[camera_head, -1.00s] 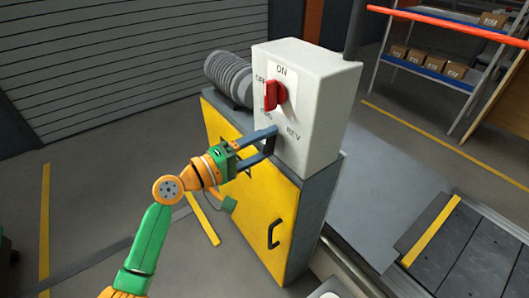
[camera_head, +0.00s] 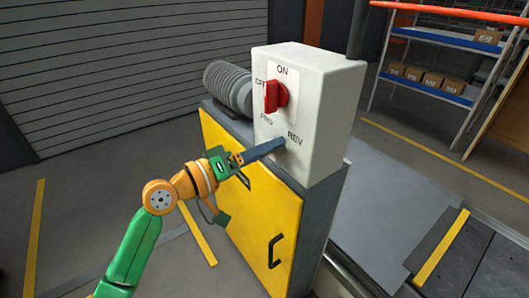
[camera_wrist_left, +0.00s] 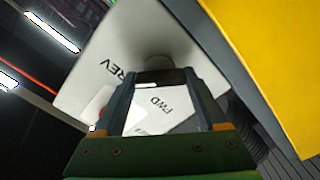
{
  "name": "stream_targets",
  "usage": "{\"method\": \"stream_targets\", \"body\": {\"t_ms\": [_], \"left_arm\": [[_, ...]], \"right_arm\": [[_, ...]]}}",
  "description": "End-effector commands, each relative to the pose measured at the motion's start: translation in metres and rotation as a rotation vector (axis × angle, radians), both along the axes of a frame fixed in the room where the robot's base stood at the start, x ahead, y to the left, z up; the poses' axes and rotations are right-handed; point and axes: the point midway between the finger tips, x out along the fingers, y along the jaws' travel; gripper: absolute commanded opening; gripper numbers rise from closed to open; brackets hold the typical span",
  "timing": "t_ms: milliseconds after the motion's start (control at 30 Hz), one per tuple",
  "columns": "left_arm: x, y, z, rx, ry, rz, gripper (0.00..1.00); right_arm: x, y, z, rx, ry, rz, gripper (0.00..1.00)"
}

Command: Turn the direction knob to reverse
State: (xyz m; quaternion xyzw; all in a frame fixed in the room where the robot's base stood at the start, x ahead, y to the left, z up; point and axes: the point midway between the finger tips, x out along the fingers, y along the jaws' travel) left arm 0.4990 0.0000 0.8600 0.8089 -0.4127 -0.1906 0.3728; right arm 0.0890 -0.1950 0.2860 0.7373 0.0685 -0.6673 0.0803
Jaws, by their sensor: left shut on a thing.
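The white control box (camera_head: 320,100) stands on the yellow and grey cabinet. Its front carries a red switch (camera_head: 275,96) between OFF and ON marks, and FWD and REV labels lower down. My left gripper (camera_head: 280,145) is at the lower front of the box, beside the REV label. My right gripper is not in view.
The yellow cabinet door (camera_head: 250,205) with a black handle (camera_head: 275,251) is below my gripper. A ribbed grey motor (camera_head: 228,86) sits behind the box. Shelves with cartons (camera_head: 432,80) stand at the back right. The floor left of the cabinet is clear.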

Motion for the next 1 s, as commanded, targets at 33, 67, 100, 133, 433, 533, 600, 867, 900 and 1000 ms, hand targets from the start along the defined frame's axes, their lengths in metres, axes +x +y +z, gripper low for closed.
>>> {"method": "stream_targets", "body": {"t_ms": [33,67,100,133,433,533,600,867,900,1000], "left_arm": [[0.001,0.001,0.003,0.000,-0.010,0.004,0.19],[0.001,0.001,0.003,0.000,-0.012,0.005,0.19],[0.001,0.001,0.003,0.001,-0.013,0.005,0.19],[0.001,0.001,0.003,0.002,-0.014,0.005,0.19],[0.001,0.001,0.003,0.001,-0.014,0.006,0.83],[0.001,0.001,0.003,0.002,-0.012,0.005,1.00],[0.001,0.001,0.002,0.002,-0.011,0.004,1.00],[-0.013,0.020,-0.001,0.006,-0.009,0.005,1.00],[-0.018,0.028,-0.001,0.007,-0.010,0.006,1.00],[-0.030,0.044,-0.001,0.006,-0.009,0.006,1.00]], "right_arm": [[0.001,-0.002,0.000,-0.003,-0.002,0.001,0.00],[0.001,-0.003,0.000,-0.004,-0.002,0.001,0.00],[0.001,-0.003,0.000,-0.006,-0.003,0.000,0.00],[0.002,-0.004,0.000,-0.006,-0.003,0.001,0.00],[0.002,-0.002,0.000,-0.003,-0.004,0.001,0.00],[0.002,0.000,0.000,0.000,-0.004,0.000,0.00],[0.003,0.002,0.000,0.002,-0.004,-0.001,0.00],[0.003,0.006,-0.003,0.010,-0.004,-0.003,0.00],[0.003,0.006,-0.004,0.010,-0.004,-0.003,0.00],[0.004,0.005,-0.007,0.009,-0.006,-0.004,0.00]]}}
